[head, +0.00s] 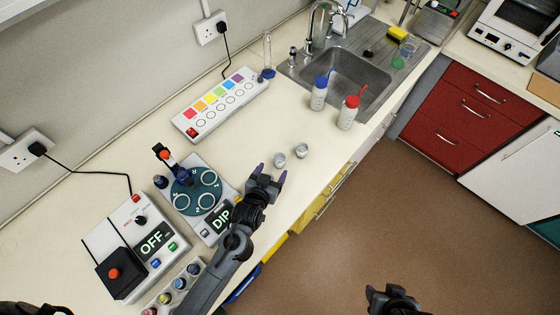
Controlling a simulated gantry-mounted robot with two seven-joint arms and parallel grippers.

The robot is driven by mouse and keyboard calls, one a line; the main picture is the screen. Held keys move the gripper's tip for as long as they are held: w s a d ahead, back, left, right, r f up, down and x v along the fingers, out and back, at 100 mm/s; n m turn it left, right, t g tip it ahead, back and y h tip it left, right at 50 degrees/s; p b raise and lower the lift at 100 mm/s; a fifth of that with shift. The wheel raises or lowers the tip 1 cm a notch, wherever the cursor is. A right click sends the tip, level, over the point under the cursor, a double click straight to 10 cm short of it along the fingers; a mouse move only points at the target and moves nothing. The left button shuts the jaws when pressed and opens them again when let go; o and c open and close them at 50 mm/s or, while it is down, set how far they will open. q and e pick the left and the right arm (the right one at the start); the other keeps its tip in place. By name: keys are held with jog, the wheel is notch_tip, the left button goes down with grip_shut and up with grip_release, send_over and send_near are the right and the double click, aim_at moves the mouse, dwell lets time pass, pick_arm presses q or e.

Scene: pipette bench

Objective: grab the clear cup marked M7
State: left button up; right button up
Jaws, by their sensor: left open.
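Two small clear cups stand side by side on the cream bench, a nearer cup (279,160) and another cup (301,150) just to its right. Any marking on them is too small to read, so I cannot tell which is M7. My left gripper (270,172) is open, its two dark fingertips pointing at the nearer cup, just short of it in the picture. Nothing shows between the fingers. My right gripper (393,296) is at the bottom edge over the floor, partly cut off, and its fingers are not clear.
A dipping device (207,190) with a round blue plate and a box reading OFF (137,240) stand left of my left arm. A strip of coloured squares (220,102) lies behind. Bench around the cups is clear.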

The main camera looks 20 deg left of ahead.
aim_at(281, 155)
pick_arm(q)
jog(key=shift+x, duration=3.2)
jog(key=shift+r, duration=0.25)
jog(key=c, duration=1.1)
jog(key=shift+r, duration=0.1)
jog(key=shift+c, duration=0.2)
